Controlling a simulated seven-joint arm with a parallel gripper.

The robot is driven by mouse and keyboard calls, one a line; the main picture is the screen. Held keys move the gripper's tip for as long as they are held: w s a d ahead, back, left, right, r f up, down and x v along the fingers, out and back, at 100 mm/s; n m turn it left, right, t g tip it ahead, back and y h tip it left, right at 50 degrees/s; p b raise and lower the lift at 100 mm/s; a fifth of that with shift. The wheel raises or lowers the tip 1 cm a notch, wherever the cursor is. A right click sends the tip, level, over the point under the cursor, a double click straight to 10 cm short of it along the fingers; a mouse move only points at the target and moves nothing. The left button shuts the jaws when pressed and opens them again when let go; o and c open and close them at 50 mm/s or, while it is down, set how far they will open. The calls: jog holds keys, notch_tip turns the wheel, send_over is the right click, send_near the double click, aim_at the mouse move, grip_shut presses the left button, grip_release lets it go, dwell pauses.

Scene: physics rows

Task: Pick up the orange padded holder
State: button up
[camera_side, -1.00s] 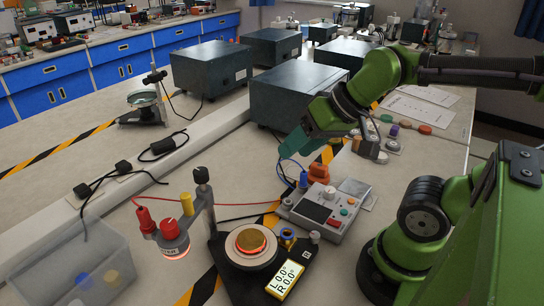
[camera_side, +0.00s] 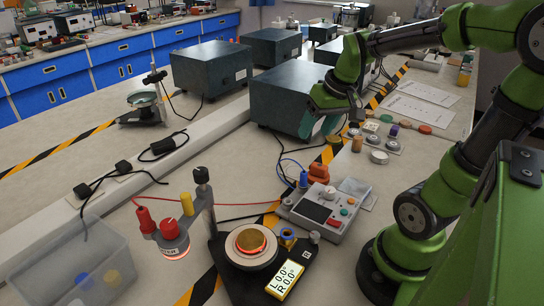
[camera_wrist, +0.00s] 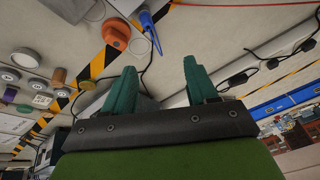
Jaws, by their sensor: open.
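The orange padded holder (camera_side: 318,173) stands on the bench just behind the grey control box in the side view. In the wrist view the orange holder (camera_wrist: 117,33) lies at the upper left, beside a blue piece and the black-and-yellow tape. My gripper (camera_side: 318,124) hangs in front of a dark grey cabinet in the side view, above and behind the holder and apart from it. In the wrist view its two green fingers (camera_wrist: 160,85) are spread with nothing between them.
The grey control box (camera_side: 326,212) with buttons sits in front of the holder. A blue connector (camera_side: 303,180) and wires are close on its left. Dark cabinets (camera_side: 290,98) stand behind. Several small round pieces (camera_side: 379,157) lie to the right. A black stand (camera_side: 250,265) is in front.

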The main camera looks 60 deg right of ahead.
jog(key=s+d+f+n+g, duration=0.15)
jog(key=d+n, duration=0.25)
jog(key=d, duration=0.6)
jog(key=n, duration=0.3)
send_over(320, 165)
jog(key=s, duration=0.2)
jog(key=shift+g, duration=0.45)
jog(key=f, duration=1.1)
jog(key=shift+w, duration=0.25)
jog(key=shift+w+f, duration=0.25)
jog(key=shift+f, duration=0.7)
jog(key=shift+w+f, duration=0.3)
jog(key=shift+f, duration=0.7)
jog(key=shift+w+f, duration=0.25)
jog(key=shift+f, duration=0.7)
jog(key=shift+c, duration=0.3)
grip_shut()
jog(key=shift+r, duration=0.15)
